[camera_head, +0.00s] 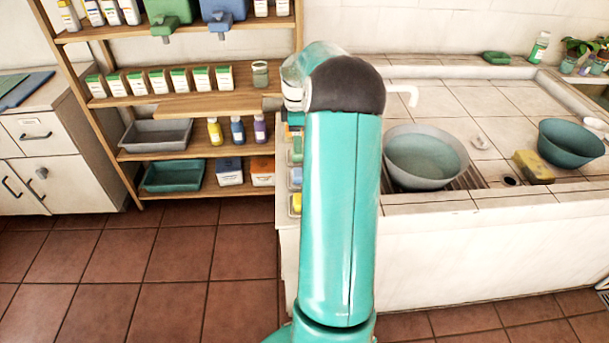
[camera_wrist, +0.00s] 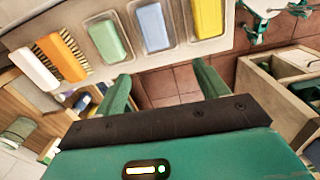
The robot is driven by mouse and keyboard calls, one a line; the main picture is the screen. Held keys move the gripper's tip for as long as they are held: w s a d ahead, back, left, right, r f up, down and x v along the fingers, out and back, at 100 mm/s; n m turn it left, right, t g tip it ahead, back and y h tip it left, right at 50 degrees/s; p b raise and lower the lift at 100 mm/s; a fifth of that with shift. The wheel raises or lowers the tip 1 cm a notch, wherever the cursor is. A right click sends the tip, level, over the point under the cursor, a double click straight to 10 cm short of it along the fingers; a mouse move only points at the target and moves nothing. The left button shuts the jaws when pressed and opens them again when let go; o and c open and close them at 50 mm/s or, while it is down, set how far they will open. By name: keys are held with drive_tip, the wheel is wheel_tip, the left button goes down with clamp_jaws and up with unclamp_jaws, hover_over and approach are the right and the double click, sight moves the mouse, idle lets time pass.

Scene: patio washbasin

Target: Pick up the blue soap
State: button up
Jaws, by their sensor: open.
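The blue soap (camera_wrist: 154,27) lies in a shallow dish at the top of the wrist view, between the green soap (camera_wrist: 105,40) and the yellow soap (camera_wrist: 208,18). In the head view the blue soap (camera_head: 296,177) shows at the left end of the white counter, just left of my teal arm. My gripper (camera_wrist: 163,86) is open and empty, its two green fingers apart. The fingertips are below the soap row in the wrist view and do not appear to touch any soap. The arm hides my gripper in the head view.
Two brushes, one with an orange back (camera_wrist: 62,57), lie beside the green soap. A wooden shelf (camera_head: 190,151) with bottles and bins stands left of the counter. A round basin (camera_head: 425,160), a yellow sponge (camera_head: 533,167) and a teal bowl (camera_head: 570,143) are to the right.

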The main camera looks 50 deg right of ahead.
drive_tip(key=d+f, duration=0.1)
drive_tip(key=f, duration=0.5)
drive_tip(key=s+d+f, duration=0.1)
drive_tip(key=f, duration=0.3)
drive_tip(key=shift+s+d, duration=0.1)
drive_tip(key=shift+d, duration=0.2)
wheel_tip(320, 180, down, 6)
drive_tip(key=shift+r, duration=0.1)
drive_tip(key=c, duration=1.2)
drive_tip(key=shift+r, duration=0.1)
